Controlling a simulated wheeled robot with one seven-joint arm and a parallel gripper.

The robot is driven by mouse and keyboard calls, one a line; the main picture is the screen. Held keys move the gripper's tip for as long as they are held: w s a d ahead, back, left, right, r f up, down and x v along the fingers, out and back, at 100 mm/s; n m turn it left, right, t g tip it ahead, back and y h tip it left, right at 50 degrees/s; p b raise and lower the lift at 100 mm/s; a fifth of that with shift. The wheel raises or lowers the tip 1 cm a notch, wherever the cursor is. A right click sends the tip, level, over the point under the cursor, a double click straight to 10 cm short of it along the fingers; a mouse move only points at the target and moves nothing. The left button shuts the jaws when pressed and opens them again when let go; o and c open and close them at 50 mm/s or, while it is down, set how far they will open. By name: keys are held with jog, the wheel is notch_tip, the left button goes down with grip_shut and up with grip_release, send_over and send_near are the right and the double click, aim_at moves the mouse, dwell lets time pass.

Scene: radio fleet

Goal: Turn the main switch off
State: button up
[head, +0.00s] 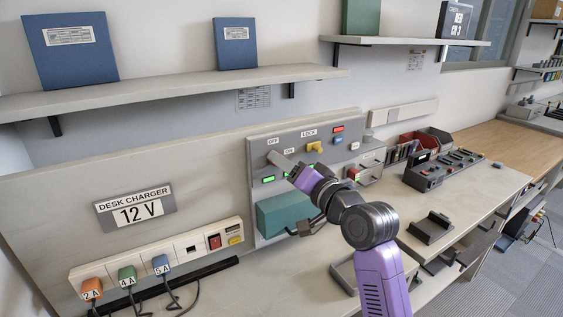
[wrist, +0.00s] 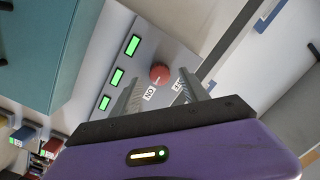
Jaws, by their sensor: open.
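The grey switch panel (head: 322,158) is on the wall above the desk, with labels OFF, ON and LOCK. In the wrist view a round red knob (wrist: 160,74) sits beside the ON label (wrist: 149,94), with a second, partly covered label on its other side. The way the knob points cannot be made out. My gripper (head: 274,158) reaches to the panel near OFF and ON and hides the knob in the head view. In the wrist view my gripper (wrist: 158,84) is open, with one finger on each side of the knob. Contact cannot be told.
Green lights (wrist: 117,77) are lit beside the knob. A teal box (head: 283,212) is below. A charger strip (head: 165,254) with plugs is at left, a shelf (head: 190,87) above.

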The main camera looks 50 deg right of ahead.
jog(key=shift+x, duration=0.9)
grip_shut()
jog(key=shift+n, duration=0.4)
jog(key=n+b, duration=0.1)
jog(key=n, duration=0.7)
jog(key=n+g+b, duration=0.1)
jog(key=n, duration=0.7)
jog(key=shift+a+h, duration=0.15)
jog(key=shift+h, duration=0.25)
jog(key=shift+n, duration=0.3)
